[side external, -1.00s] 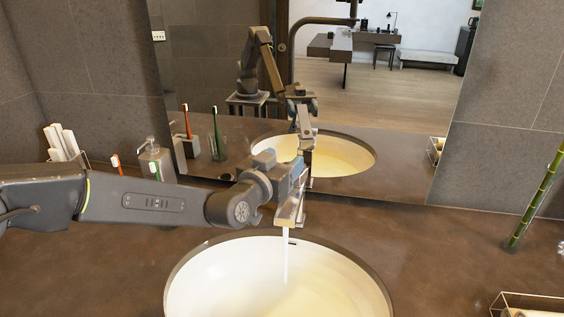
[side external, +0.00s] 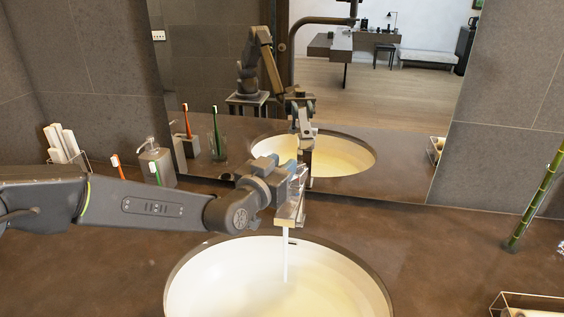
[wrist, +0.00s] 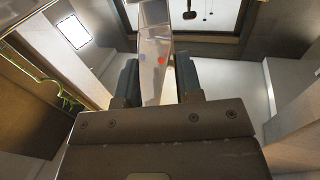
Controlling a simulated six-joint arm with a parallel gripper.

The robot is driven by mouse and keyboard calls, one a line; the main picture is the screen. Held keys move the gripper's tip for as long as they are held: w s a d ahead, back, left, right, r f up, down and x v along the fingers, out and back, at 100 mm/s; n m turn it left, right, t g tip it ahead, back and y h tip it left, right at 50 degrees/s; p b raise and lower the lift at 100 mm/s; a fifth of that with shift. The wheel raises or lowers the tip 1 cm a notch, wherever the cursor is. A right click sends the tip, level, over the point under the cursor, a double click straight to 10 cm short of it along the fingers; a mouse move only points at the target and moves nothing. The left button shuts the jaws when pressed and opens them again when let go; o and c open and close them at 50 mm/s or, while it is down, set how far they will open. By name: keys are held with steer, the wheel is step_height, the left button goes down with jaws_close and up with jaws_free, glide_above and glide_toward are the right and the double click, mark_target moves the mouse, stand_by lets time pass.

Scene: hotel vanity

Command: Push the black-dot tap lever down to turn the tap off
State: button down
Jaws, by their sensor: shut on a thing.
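The metal tap (side external: 289,217) stands at the back rim of the round cream basin (side external: 190,275), and a pale stream of water (side external: 285,258) runs from its spout. My gripper (side external: 296,183) is at the top of the tap and hides part of it. In the wrist view, the bright metal tap lever (wrist: 155,45) lies between the two dark fingers of my gripper (wrist: 156,76), which are shut on it. A red dot and a fainter bluish dot show on the lever. I cannot make out a black dot.
A soap dispenser (side external: 156,162), toothbrushes (side external: 118,166) and rolled white towels (side external: 62,142) stand at the back left. A mirror (side external: 400,130) rises behind the tap. A bamboo stalk (side external: 532,205) and a tray (side external: 528,303) are on the right.

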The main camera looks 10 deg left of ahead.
steer(key=shift+s+a+f, duration=0.1)
steer(key=shift+s+f, duration=0.15)
steer(key=shift+f, duration=0.75)
steer(key=shift+s+a+f, duration=0.1)
steer(key=shift+s+f, duration=0.15)
steer(key=shift+f, duration=0.75)
steer(key=c, duration=1.2)
jaws_free()
steer(key=o, duration=0.4)
steer(key=shift+d+r, duration=0.1)
steer(key=shift+r, duration=0.1)
steer(key=shift+o, duration=0.2)
steer(key=shift+r, duration=0.1)
steer(key=v, duration=1.3)
steer(key=shift+s+r, duration=0.15)
steer(key=shift+s, duration=0.2)
